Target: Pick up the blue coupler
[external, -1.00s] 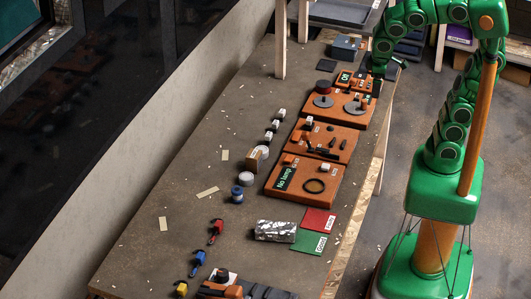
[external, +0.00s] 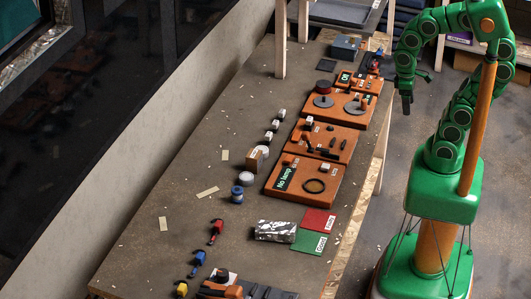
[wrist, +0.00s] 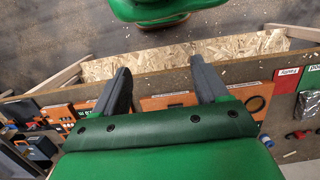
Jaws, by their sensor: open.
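A small blue coupler (external: 198,259) lies on the table near its front left, between a red coupler (external: 216,230) and a yellow one (external: 182,289). My gripper (external: 416,95) hangs off the table's right side, over the floor and far from the blue coupler. In the wrist view my gripper (wrist: 161,75) is open, with nothing between its fingers. I cannot make out the blue coupler in the wrist view.
Orange boards (external: 305,178) with parts line the table's right side. A foil-wrapped block (external: 275,231), a red card (external: 318,221) and a green card (external: 309,242) lie nearer. A blue-and-white cylinder (external: 237,194) stands left of the boards. Upright posts rise at the far end.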

